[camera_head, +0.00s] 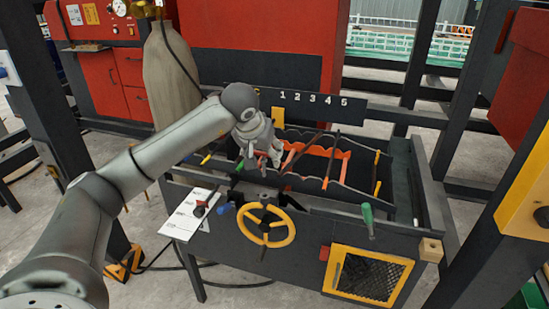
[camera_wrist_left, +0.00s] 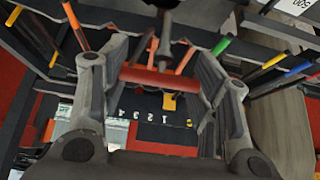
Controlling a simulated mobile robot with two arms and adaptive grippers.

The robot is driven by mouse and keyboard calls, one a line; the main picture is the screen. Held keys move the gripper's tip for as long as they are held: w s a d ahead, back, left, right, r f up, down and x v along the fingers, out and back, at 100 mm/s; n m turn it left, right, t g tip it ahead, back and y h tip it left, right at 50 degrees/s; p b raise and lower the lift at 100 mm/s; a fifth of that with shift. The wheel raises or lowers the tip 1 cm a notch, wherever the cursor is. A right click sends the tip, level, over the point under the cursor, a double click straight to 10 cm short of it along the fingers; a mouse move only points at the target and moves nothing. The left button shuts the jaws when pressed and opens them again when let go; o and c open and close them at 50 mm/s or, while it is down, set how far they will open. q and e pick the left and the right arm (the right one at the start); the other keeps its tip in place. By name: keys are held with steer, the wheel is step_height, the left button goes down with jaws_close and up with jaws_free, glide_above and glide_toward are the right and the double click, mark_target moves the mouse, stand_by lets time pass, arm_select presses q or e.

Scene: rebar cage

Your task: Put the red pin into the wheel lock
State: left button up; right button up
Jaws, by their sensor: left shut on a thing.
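My left gripper (camera_head: 263,159) is above the bin with coloured rods. It also shows in the left wrist view (camera_wrist_left: 157,62), its two fingers standing well apart on either side of a red bar. This bar, which looks like the red pin (camera_wrist_left: 160,77), spans from finger to finger. A dark shaft with a grey end (camera_wrist_left: 165,45) appears joined to its middle. I cannot clearly pick out the wheel lock.
The bin's orange divider (camera_head: 318,151) and several rods stand around the gripper. A number strip (camera_head: 318,99) is behind. A green handle (camera_head: 367,215), a blue knob (camera_head: 224,208) and a white label plate (camera_head: 187,213) are at the bench front. Dark frame posts stand at both sides.

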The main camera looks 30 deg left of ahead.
mark_target(264, 176)
stand_by(0.3)
arm_select(q)
step_height(264, 176, down, 5)
steer(key=b, duration=0.3)
steer(key=shift+f+b, duration=0.4)
steer(key=shift+b, duration=0.05)
stand_by(1.5)
steer(key=shift+f+b, duration=0.65)
steer(key=shift+f, duration=0.45)
steer(key=shift+f+b, duration=1.4)
steer(key=shift+f, duration=0.6)
steer(key=o, duration=1.1)
steer(key=shift+r, duration=0.1)
